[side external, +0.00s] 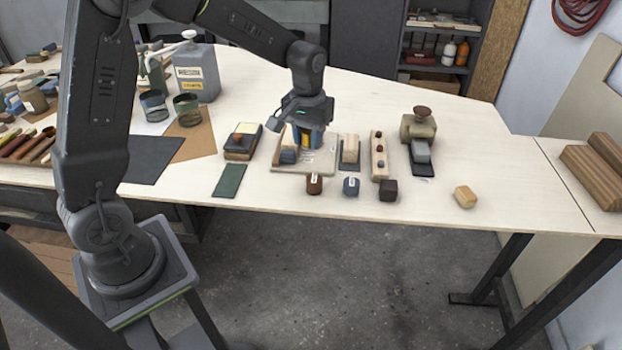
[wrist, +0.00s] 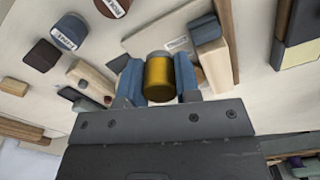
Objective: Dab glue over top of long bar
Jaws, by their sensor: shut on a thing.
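My gripper (side external: 305,132) is shut on a small cylinder with a gold-yellow end (wrist: 158,78), which sits between its two blue-grey fingers in the wrist view. My gripper is low over a pale board (side external: 318,165) on the table. A long pale wooden bar (wrist: 216,62) lies on that board, close beside one finger in the wrist view. A blue block (wrist: 205,29) is at the bar's far end, and it also shows in the side view (side external: 289,156). My gripper partly hides the bar in the side view. I cannot tell whether the cylinder touches anything or whether glue is on the bar.
A brown jar (side external: 314,184), a blue jar (side external: 351,187) and a dark block (side external: 388,190) stand along the front. A pale block (side external: 350,149) and a knobbed rail (side external: 379,157) lie right of the board. A dark-and-brown block (side external: 242,142) is at left. The front right table is mostly clear.

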